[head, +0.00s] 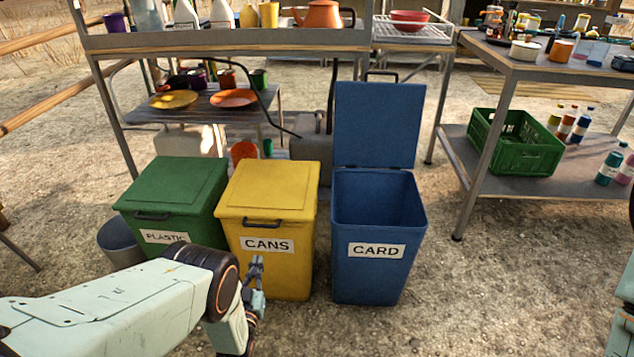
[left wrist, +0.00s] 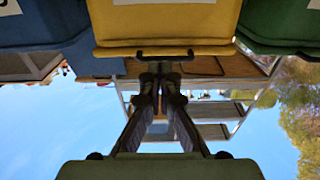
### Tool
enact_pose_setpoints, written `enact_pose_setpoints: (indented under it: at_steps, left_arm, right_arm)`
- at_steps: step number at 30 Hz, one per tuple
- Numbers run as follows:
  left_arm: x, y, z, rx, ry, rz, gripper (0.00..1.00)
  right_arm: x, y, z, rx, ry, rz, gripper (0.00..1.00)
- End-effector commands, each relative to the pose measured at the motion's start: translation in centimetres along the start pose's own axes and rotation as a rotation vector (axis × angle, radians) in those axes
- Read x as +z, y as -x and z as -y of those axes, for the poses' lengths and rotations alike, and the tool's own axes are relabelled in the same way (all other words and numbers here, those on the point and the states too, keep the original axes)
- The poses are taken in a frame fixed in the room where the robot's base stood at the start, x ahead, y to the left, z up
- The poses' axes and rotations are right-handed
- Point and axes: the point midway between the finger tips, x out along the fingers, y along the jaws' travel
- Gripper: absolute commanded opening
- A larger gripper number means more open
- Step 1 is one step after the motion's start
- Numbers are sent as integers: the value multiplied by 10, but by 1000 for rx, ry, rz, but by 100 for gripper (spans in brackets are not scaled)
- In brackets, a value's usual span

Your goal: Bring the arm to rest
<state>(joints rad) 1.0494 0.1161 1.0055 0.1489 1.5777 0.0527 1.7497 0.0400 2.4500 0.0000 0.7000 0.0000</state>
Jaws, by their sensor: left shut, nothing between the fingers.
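My left arm comes in from the lower left, and my left gripper (head: 256,268) points upward in front of the yellow CANS bin (head: 268,190). The gripper is shut and empty. In the left wrist view the fingers of the left gripper (left wrist: 160,82) meet near the handle of the yellow bin (left wrist: 165,25), which appears upside down. I cannot tell whether they touch the bin. My right gripper is not in view.
The green PLASTIC bin (head: 170,190) is closed at the left. The blue CARD bin (head: 375,265) stands open at the right. Behind are a shelf bench (head: 225,42) with crockery and a table (head: 545,68) with a green crate (head: 515,145) below. Gravel right of the blue bin is clear.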

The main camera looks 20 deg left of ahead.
Motion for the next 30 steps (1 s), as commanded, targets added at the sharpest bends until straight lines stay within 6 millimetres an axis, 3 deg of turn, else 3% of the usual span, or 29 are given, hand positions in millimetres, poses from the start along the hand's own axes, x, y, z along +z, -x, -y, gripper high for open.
enact_pose_setpoints:
  at_steps: [4,7,11,12,17,20,23,26,30]
  left_arm:
    - [7,-1,0,0,-4,32,0]
    - [38,19,2,3,-18,169,0]
    - [86,77,7,10,-45,426,0]
    - [97,99,8,14,-54,519,0]
    - [108,181,6,33,-79,845,0]
    - [96,232,4,48,-93,1031,0]
    - [72,280,2,66,-106,1203,0]
    - [36,324,0,85,-119,1360,0]
    - [-28,378,-2,114,-139,1555,0]
  right_arm:
    - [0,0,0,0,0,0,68]
    - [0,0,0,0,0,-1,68]
    - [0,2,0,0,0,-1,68]
    - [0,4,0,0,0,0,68]
    - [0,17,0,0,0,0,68]
    - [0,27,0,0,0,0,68]
    - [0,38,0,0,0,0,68]
    - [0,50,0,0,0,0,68]
    - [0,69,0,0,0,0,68]
